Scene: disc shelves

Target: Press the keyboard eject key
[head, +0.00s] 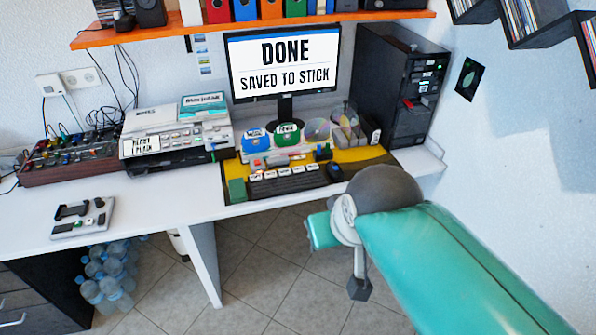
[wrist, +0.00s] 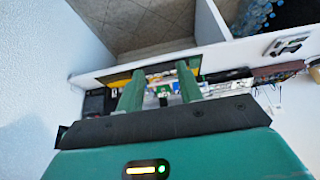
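A dark keyboard (head: 292,185) lies on the yellow mat (head: 350,154) near the desk's front edge in the head view. Several white labelled keys sit along its back row; their labels are too small to read, so I cannot tell which is eject. The monitor (head: 283,62) reads "DONE SAVED TO STICK". In the wrist view my gripper (wrist: 160,88) shows two green fingers spread apart with nothing visibly held between them. The desk things lie beyond the fingers, small and partly hidden by them. In the head view my arm is right of the keyboard, in front of the desk.
A black computer tower (head: 397,85) stands right of the monitor. A printer (head: 175,135) and a mixer (head: 72,158) stand to the left. An orange shelf (head: 250,30) hangs above.

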